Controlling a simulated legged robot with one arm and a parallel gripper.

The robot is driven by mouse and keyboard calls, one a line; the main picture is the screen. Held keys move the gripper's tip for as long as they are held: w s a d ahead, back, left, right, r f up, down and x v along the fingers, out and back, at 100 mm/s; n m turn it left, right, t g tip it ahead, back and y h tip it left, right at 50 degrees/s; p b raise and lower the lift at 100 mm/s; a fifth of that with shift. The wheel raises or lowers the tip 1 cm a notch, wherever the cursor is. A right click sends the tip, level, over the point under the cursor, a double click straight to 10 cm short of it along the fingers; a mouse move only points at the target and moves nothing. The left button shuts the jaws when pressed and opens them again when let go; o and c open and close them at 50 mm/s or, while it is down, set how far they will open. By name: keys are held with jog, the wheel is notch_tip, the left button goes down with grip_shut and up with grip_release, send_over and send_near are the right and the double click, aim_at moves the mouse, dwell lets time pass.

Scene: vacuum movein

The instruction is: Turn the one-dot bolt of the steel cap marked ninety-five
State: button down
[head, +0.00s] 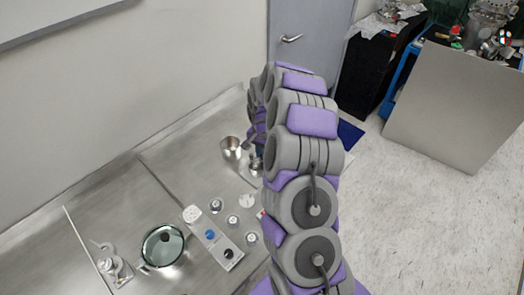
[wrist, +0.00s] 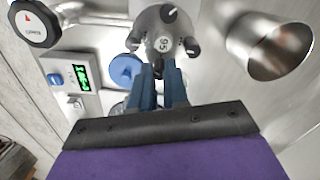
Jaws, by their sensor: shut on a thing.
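The steel cap marked 95 (wrist: 150,27) is at the top middle of the wrist view. Several dark bolts stand around its rim: one at the top (wrist: 168,13), one at the left (wrist: 132,43) and one at the right (wrist: 192,47). My gripper (wrist: 159,75) has its two blue fingers closed around the near bolt (wrist: 158,66), just below the number. The dots on the bolts are too small to read, so I cannot tell which has one dot. In the head view my arm hides most of the cap and the fingers.
A glass-topped vessel (head: 162,245) stands on the steel bench (head: 75,205).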

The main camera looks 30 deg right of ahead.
jog(key=m+p, duration=0.1)
jog(key=m, duration=0.3)
jog(key=shift+m, duration=0.3)
jog(key=shift+m+p, duration=0.45)
jog(key=shift+m, duration=1.55)
jog(key=c, duration=1.1)
grip_release()
notch_tip(320, 180, up, 17)
jog(key=p, duration=0.1)
jog(key=shift+r, duration=0.15)
jog(key=shift+w, duration=0.1)
